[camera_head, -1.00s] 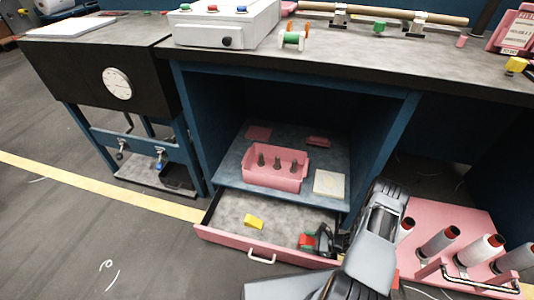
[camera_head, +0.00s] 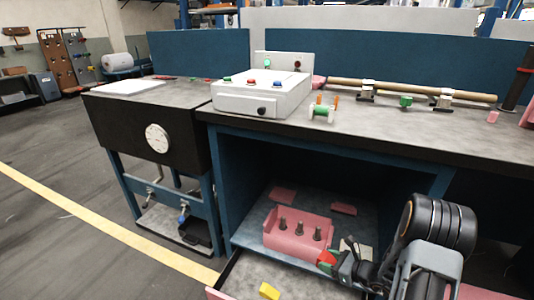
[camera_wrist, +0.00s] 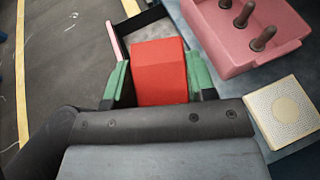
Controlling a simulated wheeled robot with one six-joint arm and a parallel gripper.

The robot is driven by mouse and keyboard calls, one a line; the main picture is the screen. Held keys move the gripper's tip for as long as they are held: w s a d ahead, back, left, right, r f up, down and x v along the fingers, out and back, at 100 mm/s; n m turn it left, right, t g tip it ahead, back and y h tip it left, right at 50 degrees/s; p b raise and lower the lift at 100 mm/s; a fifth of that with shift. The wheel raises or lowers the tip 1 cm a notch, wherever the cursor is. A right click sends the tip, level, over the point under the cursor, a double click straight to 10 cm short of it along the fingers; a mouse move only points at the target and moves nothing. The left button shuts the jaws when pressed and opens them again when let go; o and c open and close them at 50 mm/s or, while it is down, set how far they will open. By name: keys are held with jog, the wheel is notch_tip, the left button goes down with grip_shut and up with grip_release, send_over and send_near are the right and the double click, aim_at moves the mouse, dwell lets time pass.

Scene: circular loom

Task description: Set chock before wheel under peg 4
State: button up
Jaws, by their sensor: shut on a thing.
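My gripper (camera_wrist: 159,82) is shut on a red block (camera_wrist: 158,66), with a green finger pad against each side. The block looks like a chock, but its full shape is partly hidden. In the head view, my gripper (camera_head: 333,264) holds the red block (camera_head: 325,257) above the open drawer, in front of the pink tray. A yellow wedge (camera_head: 269,290) lies in the drawer (camera_head: 232,268). I cannot pick out peg 4 or the wheel with certainty.
The pink tray (camera_head: 281,242) with upright pegs stands on the shelf under the bench. A pale square pad (camera_wrist: 284,107) lies beside it. A white control box (camera_head: 255,98) and a green spool (camera_head: 321,113) are on the bench top. Floor at left is open.

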jog(key=w+a+r+m+t+h+p, duration=0.2)
jog(key=r+m+h+p, duration=0.1)
jog(key=r+p, duration=1.3)
jog(key=w+a+r+m+t+h+p, duration=0.1)
jog(key=a+r+m+t+h+p, duration=0.1)
jog(key=r+p, duration=1.5)
notch_tip(320, 180, up, 14)
jog(key=shift+w+r+m+h, duration=0.25)
jog(key=shift+w+m+h, duration=0.15)
jog(key=shift+m+h, duration=0.25)
